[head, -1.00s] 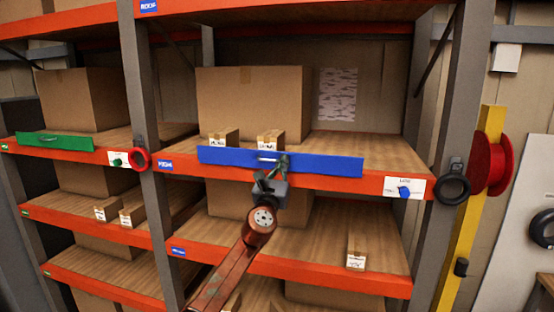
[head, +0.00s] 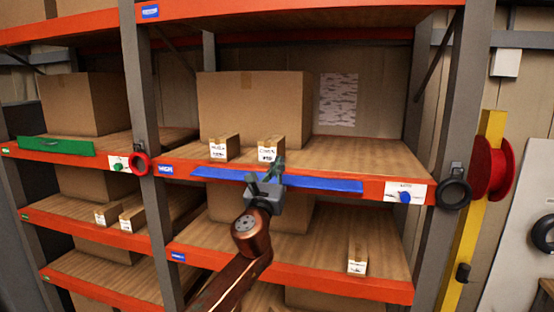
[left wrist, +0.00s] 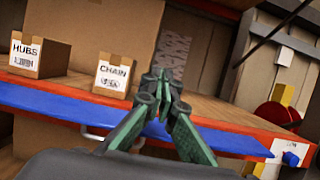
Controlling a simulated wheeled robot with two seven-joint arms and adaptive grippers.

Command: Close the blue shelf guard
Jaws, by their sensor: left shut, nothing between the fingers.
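The blue shelf guard (head: 325,183) is a long flat panel along the front edge of the middle shelf. It is tilted outward and looks like a narrow strip in the head view, leaving the small boxes behind it in full view. In the left wrist view the blue guard (left wrist: 55,108) runs along the orange beam, and part of its pale handle (left wrist: 94,134) shows beside my fingers. My left gripper (head: 275,168) is shut and empty, its fingertips above the guard's middle. The fingers also show in the left wrist view (left wrist: 160,80) and hide part of the guard. My right gripper is out of view.
Two small labelled boxes, HUBS (left wrist: 38,55) and CHAIN (left wrist: 115,74), stand on the shelf behind the guard, before a large carton (head: 250,105). A blue knob (head: 404,197) sits on a white plate at right. A green guard (head: 55,146) fronts the left bay.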

